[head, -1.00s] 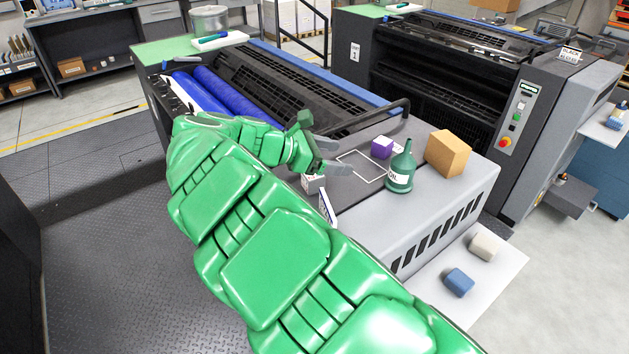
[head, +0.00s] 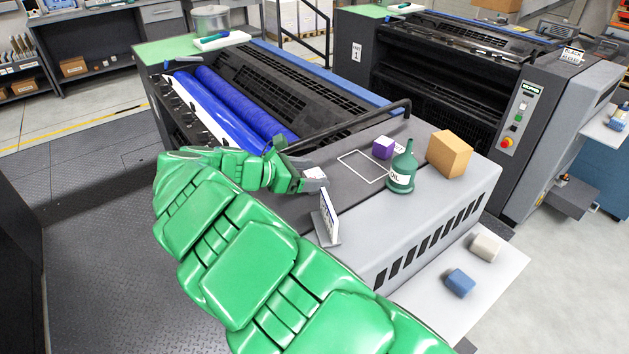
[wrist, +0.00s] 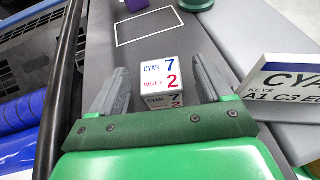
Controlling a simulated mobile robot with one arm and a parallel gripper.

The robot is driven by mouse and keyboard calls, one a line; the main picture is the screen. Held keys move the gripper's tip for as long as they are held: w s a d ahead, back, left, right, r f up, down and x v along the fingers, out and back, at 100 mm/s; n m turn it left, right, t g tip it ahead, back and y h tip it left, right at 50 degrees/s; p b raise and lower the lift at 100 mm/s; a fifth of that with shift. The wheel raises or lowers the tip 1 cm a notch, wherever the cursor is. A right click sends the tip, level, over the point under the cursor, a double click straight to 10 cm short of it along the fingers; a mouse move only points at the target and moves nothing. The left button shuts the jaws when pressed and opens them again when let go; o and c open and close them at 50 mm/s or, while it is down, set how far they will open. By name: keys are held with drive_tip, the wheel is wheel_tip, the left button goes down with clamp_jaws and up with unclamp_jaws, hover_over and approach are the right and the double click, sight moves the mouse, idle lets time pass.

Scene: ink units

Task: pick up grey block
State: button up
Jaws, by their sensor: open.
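A pale grey block (wrist: 163,78) printed with "CYAN 7" and a red "2" stands on the grey machine top (wrist: 150,45). In the head view the block (head: 316,173) is partly hidden by my gripper (head: 310,170). In the wrist view my gripper (wrist: 161,72) is open, with one finger on each side of the block. Gaps show between the fingers and the block's sides. The block's lower part sits close to the green palm bar; whether they touch I cannot tell.
A "CYAN" sign (head: 328,215) stands close beside my gripper. A white outlined square (head: 362,167), purple block (head: 383,147), green oil can (head: 402,170) and orange box (head: 449,153) are farther right. A dark rail (head: 370,118) borders the top. Beige (head: 485,247) and blue (head: 460,282) blocks lie lower.

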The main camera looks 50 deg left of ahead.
drive_tip(key=x, duration=0.2)
drive_tip(key=shift+w+d+f, duration=0.1)
drive_tip(key=shift+w+f, duration=0.05)
drive_tip(key=shift+w, duration=0.1)
drive_tip(key=c, duration=1.1)
